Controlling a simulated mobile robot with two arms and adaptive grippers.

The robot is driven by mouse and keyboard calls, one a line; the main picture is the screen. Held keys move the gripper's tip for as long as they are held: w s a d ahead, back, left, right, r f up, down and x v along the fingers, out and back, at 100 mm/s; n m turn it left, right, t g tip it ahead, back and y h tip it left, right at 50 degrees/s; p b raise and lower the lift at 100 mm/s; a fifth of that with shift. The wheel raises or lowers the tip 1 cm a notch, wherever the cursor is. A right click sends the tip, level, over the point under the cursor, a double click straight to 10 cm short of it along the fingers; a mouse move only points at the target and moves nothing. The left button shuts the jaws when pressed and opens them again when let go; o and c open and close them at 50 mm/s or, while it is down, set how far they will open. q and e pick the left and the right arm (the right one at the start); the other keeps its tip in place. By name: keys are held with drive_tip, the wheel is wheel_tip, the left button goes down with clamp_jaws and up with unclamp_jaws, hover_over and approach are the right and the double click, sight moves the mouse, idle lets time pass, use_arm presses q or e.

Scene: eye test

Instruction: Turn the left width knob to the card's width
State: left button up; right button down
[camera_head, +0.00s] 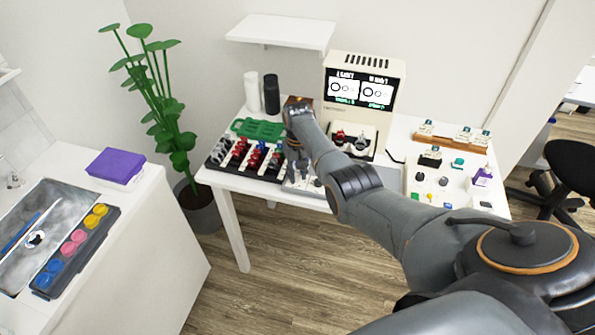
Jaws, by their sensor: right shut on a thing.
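My right arm reaches in from the right over the white table. My right gripper (303,168) hangs from its wrist, low over a grey plate (293,187) at the table's front. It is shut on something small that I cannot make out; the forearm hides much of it. The left width knob cannot be told apart here. A cream machine (365,66) stands behind with a black screen (359,90) showing two white panels with circles; its text is too small to read. Red and black parts (341,136) sit in its opening. My left gripper is not in view.
A black rack (216,160) with red, blue and dark pieces and a green tray (258,129) are left of the gripper. White and black cylinders (271,94) stand behind. Small blocks and knobs (443,181) lie on a pale panel at right. A wooden rack (449,142) stands behind it.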

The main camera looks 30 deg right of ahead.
drive_tip(key=m+p, duration=0.1)
drive_tip(key=m, duration=0.3)
drive_tip(key=shift+m, duration=0.3)
drive_tip(key=m+p, duration=0.1)
drive_tip(key=m, duration=1.5)
drive_tip(key=shift+s, duration=0.1)
drive_tip(key=c, duration=1.4)
unclamp_jaws()
drive_tip(key=shift+r, duration=0.15)
